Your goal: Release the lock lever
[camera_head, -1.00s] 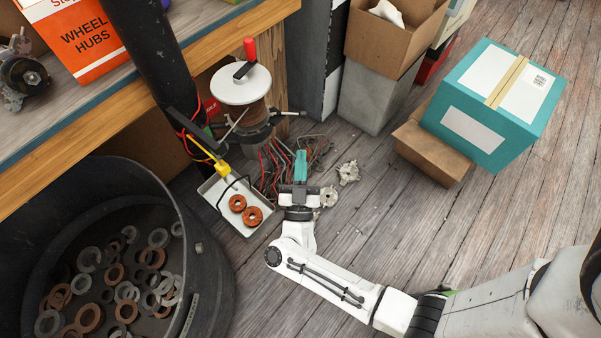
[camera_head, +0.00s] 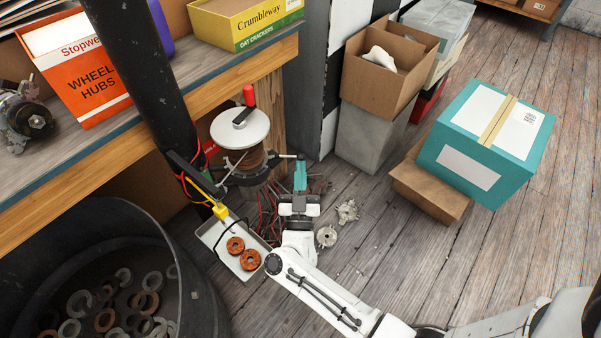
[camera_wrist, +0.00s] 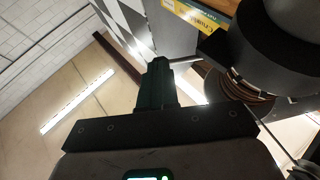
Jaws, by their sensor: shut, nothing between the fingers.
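A winder on the bench leg has a white disc (camera_head: 240,128), a red-knobbed crank (camera_head: 249,95) and a copper coil (camera_head: 247,162) beneath. A thin bar (camera_head: 285,156) sticks out to the right from its dark clamp; it may be the lock lever, but I cannot be sure. My gripper (camera_head: 300,165) has its teal fingers together, pointing up, at the bar's outer end. I cannot tell whether they touch it. In the wrist view the shut fingers (camera_wrist: 156,68) show with nothing between them, and the coil (camera_wrist: 240,88) is to their right.
A tray (camera_head: 225,252) with copper rings lies left of my gripper, with loose wires behind. A dark tub (camera_head: 185,270) of rings stands at lower left. A teal box (camera_head: 470,170) sits at right. Floor between is mostly clear.

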